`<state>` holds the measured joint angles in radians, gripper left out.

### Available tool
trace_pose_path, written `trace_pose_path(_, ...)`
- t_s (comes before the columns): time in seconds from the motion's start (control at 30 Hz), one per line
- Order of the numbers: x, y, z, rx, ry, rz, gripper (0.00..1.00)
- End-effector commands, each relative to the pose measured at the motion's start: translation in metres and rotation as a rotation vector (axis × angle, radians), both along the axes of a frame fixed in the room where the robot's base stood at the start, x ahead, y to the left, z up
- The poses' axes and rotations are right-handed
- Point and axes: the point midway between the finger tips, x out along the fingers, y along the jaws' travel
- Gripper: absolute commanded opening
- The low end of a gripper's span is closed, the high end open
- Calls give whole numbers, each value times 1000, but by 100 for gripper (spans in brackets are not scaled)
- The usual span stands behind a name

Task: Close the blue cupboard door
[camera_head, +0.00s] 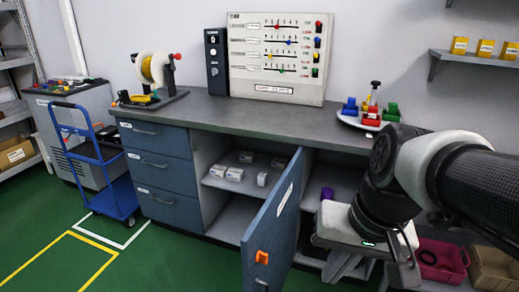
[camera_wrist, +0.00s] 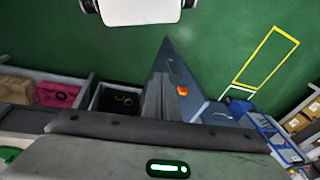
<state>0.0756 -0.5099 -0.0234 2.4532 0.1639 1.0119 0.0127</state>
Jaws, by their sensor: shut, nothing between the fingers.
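The blue cupboard door (camera_head: 272,225) stands swung open, jutting out from the cabinet in the head view. An orange handle (camera_head: 262,257) sits low on its face near the free edge. In the wrist view the door (camera_wrist: 160,68) is seen from above, with the handle (camera_wrist: 182,91) on its right side. My gripper (camera_head: 345,272) is right of the door in the head view, in front of the cabinet, pointing down. It appears apart from the door. Its fingers are shut and empty, and partly hidden by the wrist.
The grey worktop (camera_head: 225,113) carries a board, a spool stand and a plate of coloured blocks. Open compartments behind the door hold small white boxes (camera_head: 235,173) and a purple roll (camera_head: 327,193). A blue trolley (camera_head: 115,195) stands left. Green floor in front is clear.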

Motion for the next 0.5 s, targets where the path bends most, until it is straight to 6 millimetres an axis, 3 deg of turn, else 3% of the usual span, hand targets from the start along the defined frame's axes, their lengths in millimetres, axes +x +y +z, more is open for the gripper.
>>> trace_pose_path(0.17,-2,11,-16,165,239,-133,0)
trace_pose_path(0.5,48,15,-81,564,635,-454,0)
